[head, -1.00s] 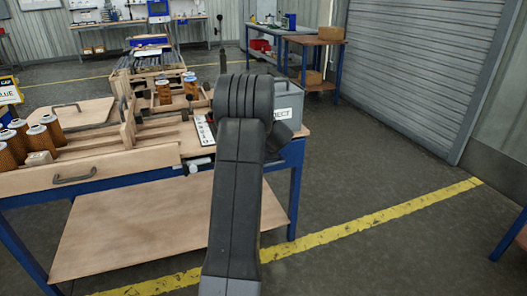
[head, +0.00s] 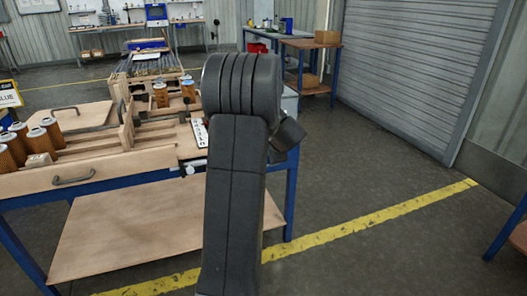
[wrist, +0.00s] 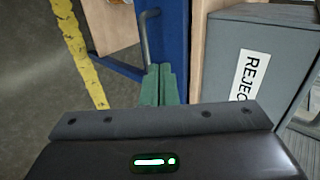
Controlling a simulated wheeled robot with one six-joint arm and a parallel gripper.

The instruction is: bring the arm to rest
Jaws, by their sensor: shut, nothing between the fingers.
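My gripper (wrist: 158,86) shows in the wrist view as two green fingers shut together with nothing between them. It hangs beside the workbench's blue frame (wrist: 160,30), left of the grey box with the REJECT label (wrist: 235,58). I cannot tell the exact gap to the frame. In the head view my dark arm stands in the middle and hides the gripper and most of the grey box.
The workbench (head: 120,162) holds several orange filter cartridges (head: 55,132) at the left and more (head: 161,95) at the back. A wooden lid with a handle (head: 70,115) lies there. The floor (head: 370,180) right of the bench is clear.

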